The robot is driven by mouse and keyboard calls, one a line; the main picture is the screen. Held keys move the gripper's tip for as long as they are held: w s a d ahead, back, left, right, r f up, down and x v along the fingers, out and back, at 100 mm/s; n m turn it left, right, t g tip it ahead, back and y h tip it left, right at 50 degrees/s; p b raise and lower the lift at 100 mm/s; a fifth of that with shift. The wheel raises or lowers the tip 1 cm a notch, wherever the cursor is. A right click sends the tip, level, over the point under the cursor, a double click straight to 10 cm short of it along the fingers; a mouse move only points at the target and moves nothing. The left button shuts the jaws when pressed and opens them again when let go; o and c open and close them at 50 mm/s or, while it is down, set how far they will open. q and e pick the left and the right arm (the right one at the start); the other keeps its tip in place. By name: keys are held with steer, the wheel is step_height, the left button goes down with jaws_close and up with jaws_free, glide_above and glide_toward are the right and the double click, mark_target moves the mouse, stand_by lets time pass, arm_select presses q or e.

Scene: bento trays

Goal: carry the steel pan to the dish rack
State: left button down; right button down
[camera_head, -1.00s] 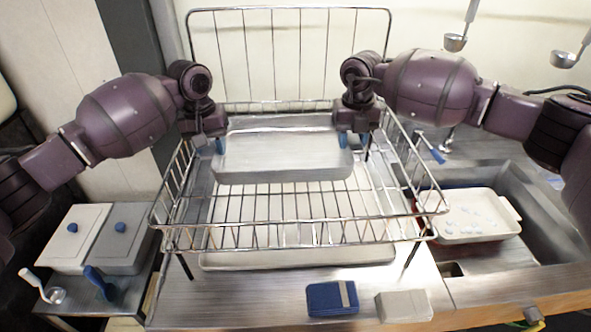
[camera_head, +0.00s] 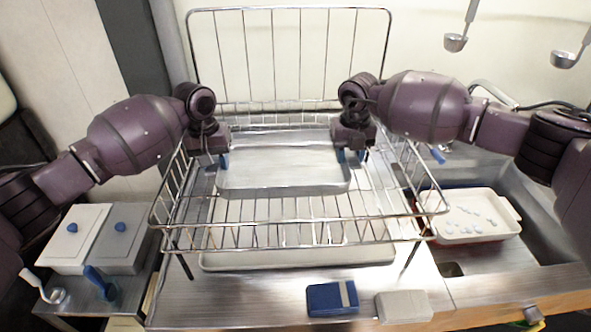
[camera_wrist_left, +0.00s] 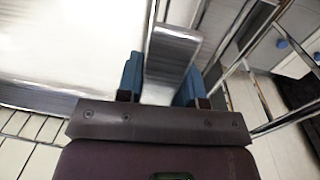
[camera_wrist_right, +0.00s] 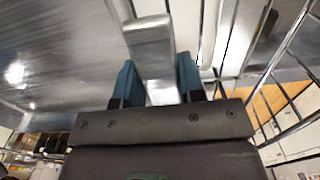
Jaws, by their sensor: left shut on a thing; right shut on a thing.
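The steel pan (camera_head: 285,172) is a shallow rectangular tray, seen in the head view over the dish rack (camera_head: 290,246), inside the rack's outline. It looks about level, and its inside shows. My left gripper (camera_head: 221,160) is shut on the pan's left handle, which shows between the blue fingers in the left wrist view (camera_wrist_left: 172,55). My right gripper (camera_head: 351,156) is shut on the right handle, seen between the fingers in the right wrist view (camera_wrist_right: 149,48). I cannot tell whether the pan's underside touches the rack's wires.
The rack's tall wire back (camera_head: 290,60) stands behind the pan. A white tray (camera_head: 463,238) with small pale pieces lies in the sink area at right. Lidded containers (camera_head: 75,256) stand at left. A blue sponge (camera_head: 331,298) and a grey block (camera_head: 404,306) lie in front.

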arm_select(q)
steer(key=shift+a+f, duration=0.15)
steer(key=shift+f, duration=0.05)
arm_select(e)
steer(key=shift+d+f, duration=0.25)
steer(key=shift+f, duration=0.05)
arm_select(q)
steer(key=c, duration=1)
jaws_free()
steer(key=shift+c, duration=0.2)
arm_select(e)
steer(key=c, duration=1)
jaws_free()
arm_select(q)
steer(key=shift+o, duration=1.3)
arm_select(e)
steer(key=shift+o, duration=1.3)
steer(key=shift+a+r, duration=0.1)
steer(key=shift+a, duration=0.05)
arm_select(q)
steer(key=shift+r, duration=0.1)
steer(key=r, duration=1.1)
steer(key=shift+a+r, duration=0.4)
arm_select(e)
step_height(320, 180, up, 12)
